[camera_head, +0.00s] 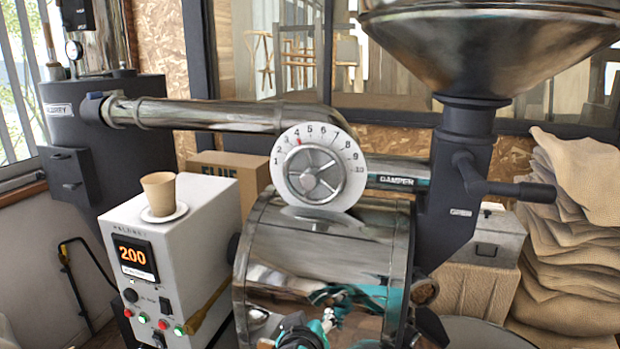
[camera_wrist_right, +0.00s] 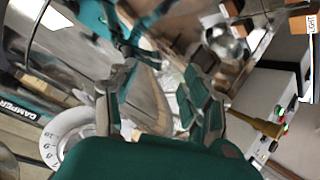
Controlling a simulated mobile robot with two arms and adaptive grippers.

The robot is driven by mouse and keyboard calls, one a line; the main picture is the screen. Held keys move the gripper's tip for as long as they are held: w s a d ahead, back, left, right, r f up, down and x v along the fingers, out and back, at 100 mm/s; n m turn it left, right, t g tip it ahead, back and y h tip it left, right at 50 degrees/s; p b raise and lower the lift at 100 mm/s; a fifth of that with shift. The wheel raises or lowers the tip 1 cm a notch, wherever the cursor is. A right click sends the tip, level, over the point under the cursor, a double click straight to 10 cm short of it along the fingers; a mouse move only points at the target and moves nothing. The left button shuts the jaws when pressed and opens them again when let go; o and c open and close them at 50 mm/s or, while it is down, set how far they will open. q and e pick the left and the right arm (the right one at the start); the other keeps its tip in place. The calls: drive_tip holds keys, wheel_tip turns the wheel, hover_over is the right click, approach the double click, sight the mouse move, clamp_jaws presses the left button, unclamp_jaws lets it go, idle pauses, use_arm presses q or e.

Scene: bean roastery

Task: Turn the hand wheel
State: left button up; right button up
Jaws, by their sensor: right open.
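The hand wheel (camera_head: 315,172) is a spoked metal wheel in front of a white numbered dial (camera_head: 349,147) on the roaster pipe. A red mark shows near the 4. My right gripper (camera_head: 308,334) is at the bottom edge of the head view, below the wheel and in front of the shiny drum, apart from the wheel. In the right wrist view, the gripper (camera_wrist_right: 160,82) has its fingers spread with nothing between them. The dial (camera_wrist_right: 66,133) shows there at lower left, partly hidden by the gripper body. My left gripper is out of view.
The drum (camera_head: 310,235) is below the wheel. A control box (camera_head: 180,245) showing 200, with a cup (camera_head: 158,192) on top, stands left; a wooden handle (camera_head: 205,308) sticks out between. A hopper (camera_head: 490,45) and black lever (camera_head: 515,190) are right. Sacks (camera_head: 570,240) lie far right.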

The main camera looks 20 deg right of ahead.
wheel_tip(320, 180, up, 12)
drive_tip(key=w+a+m+t+h, duration=0.1)
drive_tip(key=w+a+t+h, duration=0.1)
drive_tip(key=w+a, duration=0.1)
drive_tip(key=m+t+h, duration=0.2)
drive_tip(key=h, duration=0.1)
approach(309, 185)
drive_tip(key=p+x, duration=0.8)
drive_tip(key=x, duration=0.4)
drive_tip(key=shift+r, duration=0.15)
drive_tip(key=shift+w+d, duration=0.2)
drive_tip(key=shift+w, duration=0.2)
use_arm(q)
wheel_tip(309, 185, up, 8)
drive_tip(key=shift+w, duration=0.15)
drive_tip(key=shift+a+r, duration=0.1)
use_arm(e)
drive_tip(key=shift+c, duration=0.2)
clamp_jaws()
